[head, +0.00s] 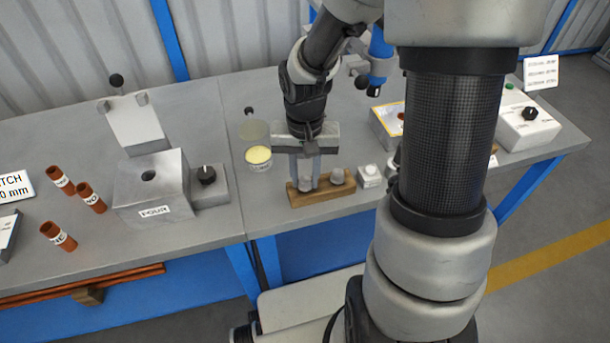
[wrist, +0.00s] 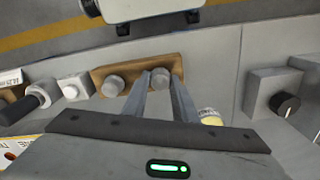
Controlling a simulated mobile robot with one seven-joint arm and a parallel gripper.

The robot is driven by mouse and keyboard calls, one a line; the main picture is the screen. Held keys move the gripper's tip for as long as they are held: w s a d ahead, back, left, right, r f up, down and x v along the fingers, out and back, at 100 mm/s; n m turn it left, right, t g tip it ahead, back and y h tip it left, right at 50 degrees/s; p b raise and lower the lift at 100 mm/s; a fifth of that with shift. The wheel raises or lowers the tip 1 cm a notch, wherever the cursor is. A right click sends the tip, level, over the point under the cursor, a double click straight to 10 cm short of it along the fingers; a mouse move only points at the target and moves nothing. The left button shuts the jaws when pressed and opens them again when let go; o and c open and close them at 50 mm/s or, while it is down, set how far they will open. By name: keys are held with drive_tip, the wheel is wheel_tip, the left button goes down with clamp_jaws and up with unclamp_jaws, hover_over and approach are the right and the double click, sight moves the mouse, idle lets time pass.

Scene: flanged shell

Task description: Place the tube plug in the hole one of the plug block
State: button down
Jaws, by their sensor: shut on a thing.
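The plug block is a brown wooden bar (head: 322,195) near the front edge of the bench; it also shows in the wrist view (wrist: 138,68). My gripper (head: 305,184) points down at the block's left end and is shut on a grey tube plug (wrist: 160,77). The plug's top shows between the fingertips in the wrist view. It is at the block, but I cannot tell whether it is fully seated. A second grey plug (head: 338,176) stands upright in the block beside my gripper. The fingers and held plug hide the hole under them.
A yellow-topped jar (head: 258,158) stands just behind and left of the block. A small white block (head: 370,176) is right of it. A grey machine block (head: 150,190) with a knob (head: 206,175) and several orange tubes (head: 60,236) stand farther left.

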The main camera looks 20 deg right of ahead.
drive_tip(key=shift+f, duration=0.2)
drive_tip(key=c, duration=1.4)
unclamp_jaws()
drive_tip(key=shift+c, duration=0.2)
